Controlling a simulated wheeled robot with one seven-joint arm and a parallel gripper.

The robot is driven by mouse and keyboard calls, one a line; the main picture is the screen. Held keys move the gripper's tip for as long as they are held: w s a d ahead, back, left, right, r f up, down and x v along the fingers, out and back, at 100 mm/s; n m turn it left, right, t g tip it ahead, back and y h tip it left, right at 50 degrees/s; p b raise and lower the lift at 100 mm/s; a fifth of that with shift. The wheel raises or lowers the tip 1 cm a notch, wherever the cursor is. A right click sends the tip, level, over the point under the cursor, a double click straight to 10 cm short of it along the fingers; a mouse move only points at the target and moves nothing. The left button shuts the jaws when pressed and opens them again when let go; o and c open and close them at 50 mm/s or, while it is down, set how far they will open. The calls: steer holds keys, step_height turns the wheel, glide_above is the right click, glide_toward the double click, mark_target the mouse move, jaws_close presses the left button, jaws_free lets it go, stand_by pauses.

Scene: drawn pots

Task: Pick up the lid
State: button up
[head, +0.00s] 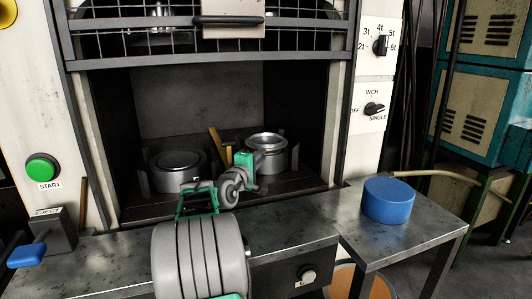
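I cannot make out a piece that is clearly a lid. A blue round, flat-topped piece (387,200) sits on the metal side table at the right; I cannot tell whether it is the lid. Two metal pots stand inside the machine's opening: a left pot (178,172) with a flat-looking top, and a right pot (266,151) with a bright rim. My gripper (257,160) is at the end of my arm, in front of and just left of the right pot. Its fingers are too small and hidden to tell open from shut, or whether they touch the pot.
The machine's dark side walls and the barred guard (210,35) above bound the opening. A yellow bar (221,146) stands between the pots. The metal side table (415,228) is mostly clear around the blue piece. A green start button (42,168) is at left.

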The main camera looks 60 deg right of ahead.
mark_target(269, 147)
steer(key=d, duration=0.4)
steer(key=shift+f, duration=0.15)
steer(key=shift+c, duration=0.4)
jaws_close()
steer(key=shift+w, duration=0.1)
steer(key=shift+r, duration=0.25)
stand_by(0.6)
steer(key=a+r+p, duration=0.2)
steer(key=a+r, duration=1)
steer(key=a, duration=0.2)
steer(key=shift+s+r, duration=0.2)
steer(key=shift+r, duration=0.15)
